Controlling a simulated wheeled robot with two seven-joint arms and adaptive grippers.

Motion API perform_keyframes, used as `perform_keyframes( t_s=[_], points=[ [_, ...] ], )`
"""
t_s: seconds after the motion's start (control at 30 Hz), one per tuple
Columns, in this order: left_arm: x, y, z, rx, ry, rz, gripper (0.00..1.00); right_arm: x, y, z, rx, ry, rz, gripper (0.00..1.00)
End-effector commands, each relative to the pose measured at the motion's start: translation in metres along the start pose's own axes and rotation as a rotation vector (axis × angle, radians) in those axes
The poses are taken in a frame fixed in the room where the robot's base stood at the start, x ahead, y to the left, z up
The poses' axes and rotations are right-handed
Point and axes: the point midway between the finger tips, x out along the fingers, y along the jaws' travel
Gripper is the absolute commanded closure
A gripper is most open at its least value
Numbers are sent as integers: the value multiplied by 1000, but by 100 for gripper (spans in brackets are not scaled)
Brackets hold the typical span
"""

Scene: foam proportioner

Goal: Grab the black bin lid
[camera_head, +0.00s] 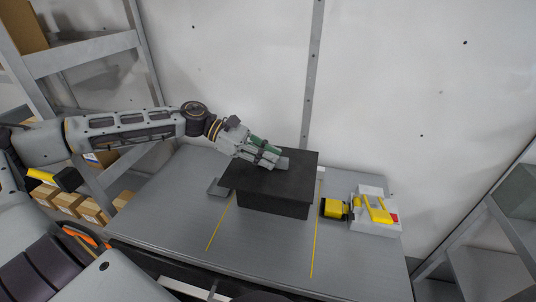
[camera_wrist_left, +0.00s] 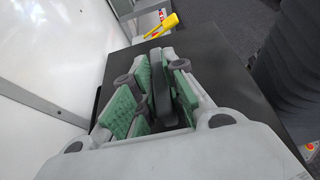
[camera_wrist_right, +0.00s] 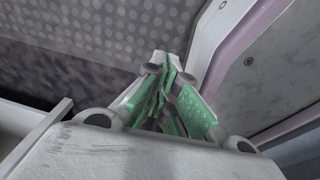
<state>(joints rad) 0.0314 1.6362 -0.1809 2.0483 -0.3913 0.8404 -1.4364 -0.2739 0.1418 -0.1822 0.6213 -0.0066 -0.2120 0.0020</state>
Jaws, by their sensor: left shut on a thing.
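The black bin (camera_head: 272,203) stands near the middle of the grey table, with its flat black lid (camera_head: 299,167) on top. The lid also fills much of the left wrist view (camera_wrist_left: 222,88). My left gripper (camera_head: 268,157) is over the lid from the left, its green-padded fingers shut on the dark lid handle (camera_wrist_left: 160,88). The lid looks seated on the bin, with no clear gap. My right gripper (camera_wrist_right: 170,85) shows only in the right wrist view. Its green pads are together with nothing seen between them.
A white and yellow device (camera_head: 375,213) and a yellow-black block (camera_head: 332,208) stand right of the bin. A small grey piece (camera_head: 218,188) lies at its left. Yellow lines mark the table (camera_head: 165,222), whose front is clear. Metal shelves (camera_head: 85,55) stand at left.

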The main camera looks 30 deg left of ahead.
Motion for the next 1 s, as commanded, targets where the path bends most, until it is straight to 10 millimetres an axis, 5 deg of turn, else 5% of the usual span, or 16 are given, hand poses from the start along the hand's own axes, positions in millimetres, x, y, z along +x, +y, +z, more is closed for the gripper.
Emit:
perform_keyframes(
  t_s=[0.5, 1.0],
  points=[
    [2, -18, 2, 5, 2, -9, 100, -9, 13, 3, -6, -6, 13, 100],
    [0, -52, 1, 3, 3, -2, 100, -16, -16, 4, 2, -9, -18, 100]
  ],
)
